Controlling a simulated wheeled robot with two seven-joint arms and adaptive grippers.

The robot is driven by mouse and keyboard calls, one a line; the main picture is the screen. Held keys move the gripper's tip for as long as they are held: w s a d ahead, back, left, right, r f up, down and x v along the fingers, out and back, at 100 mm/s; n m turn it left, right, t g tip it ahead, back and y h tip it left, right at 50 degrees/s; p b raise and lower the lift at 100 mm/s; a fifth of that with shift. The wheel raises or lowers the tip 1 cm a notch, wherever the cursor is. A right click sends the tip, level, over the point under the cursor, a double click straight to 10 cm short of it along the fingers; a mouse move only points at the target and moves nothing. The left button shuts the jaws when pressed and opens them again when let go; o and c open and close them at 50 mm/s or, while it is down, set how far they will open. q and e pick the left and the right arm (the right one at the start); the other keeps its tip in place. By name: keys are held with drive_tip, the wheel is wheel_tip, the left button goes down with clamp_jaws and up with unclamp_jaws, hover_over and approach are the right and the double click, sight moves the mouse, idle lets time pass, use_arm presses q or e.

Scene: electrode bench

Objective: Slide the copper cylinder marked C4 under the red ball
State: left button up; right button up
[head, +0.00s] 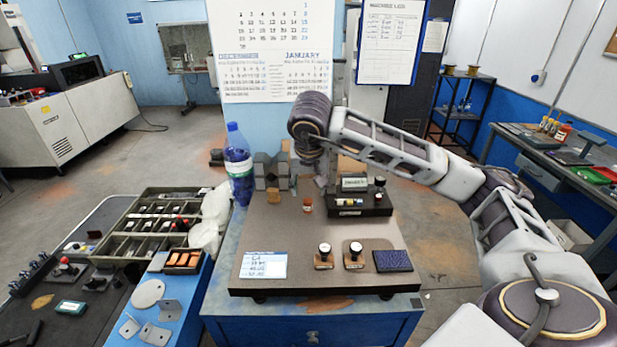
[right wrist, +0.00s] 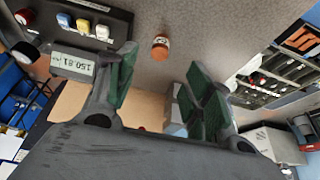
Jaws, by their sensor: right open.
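A small copper-orange cylinder (head: 307,204) with a pale label stands on the brown bench mat, left of the black gauge. In the right wrist view the cylinder (right wrist: 160,46) shows just beyond and between my fingertips, apart from both. Its mark is too small to read. My right gripper (right wrist: 160,62) is open and empty; in the head view the gripper (head: 322,182) hangs over the back of the mat. The black gauge (head: 374,206) has a small display (right wrist: 72,64). A small red piece (right wrist: 25,17) shows near it; I cannot tell if it is the red ball.
Two stamps (head: 324,257) (head: 353,256), a written card (head: 263,266) and a dark blue pad (head: 393,261) lie along the mat's front. Grey blocks (head: 268,172) and a water bottle (head: 238,165) stand at the back left. The mat's middle is clear.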

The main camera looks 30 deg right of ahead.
sight(308, 201)
drive_tip(key=shift+p+x, duration=0.75)
drive_tip(key=shift+x, duration=4.5)
clamp_jaws()
